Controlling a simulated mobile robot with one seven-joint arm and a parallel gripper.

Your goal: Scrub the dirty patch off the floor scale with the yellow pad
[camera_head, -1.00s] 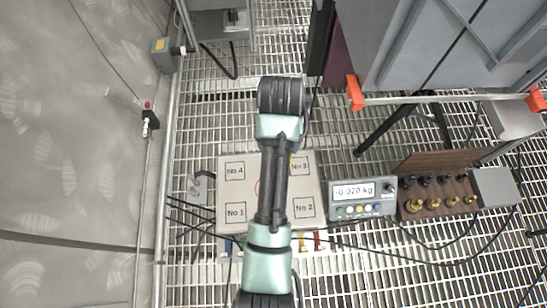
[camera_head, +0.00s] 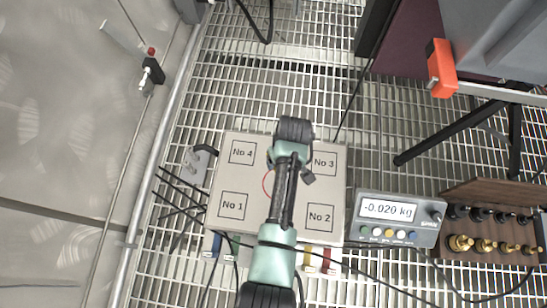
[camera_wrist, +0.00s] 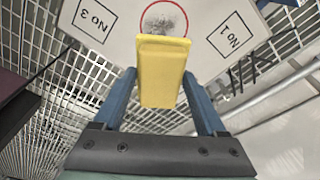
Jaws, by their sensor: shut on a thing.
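The floor scale (camera_head: 238,178) is a pale square plate with boxes marked No 1 to No 4. In the wrist view, a grey speckled dirty patch (camera_wrist: 163,17) lies inside a red circle on the scale plate (camera_wrist: 127,25). My gripper (camera_wrist: 160,82) has blue fingers shut on the yellow pad (camera_wrist: 162,72). The pad's far end overlaps the near edge of the circle in the picture; I cannot tell whether it touches the plate. In the head view, my arm covers the pad, the patch and most of the red circle (camera_head: 267,184).
The scale display (camera_head: 389,209) reads -0.020 kg, right of the plate. A wooden block of brass weights (camera_head: 485,243) stands further right. Black cables cross the grating (camera_head: 165,270). A metal rail (camera_head: 165,130) runs along the left wall. An orange-capped frame (camera_head: 440,68) is at upper right.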

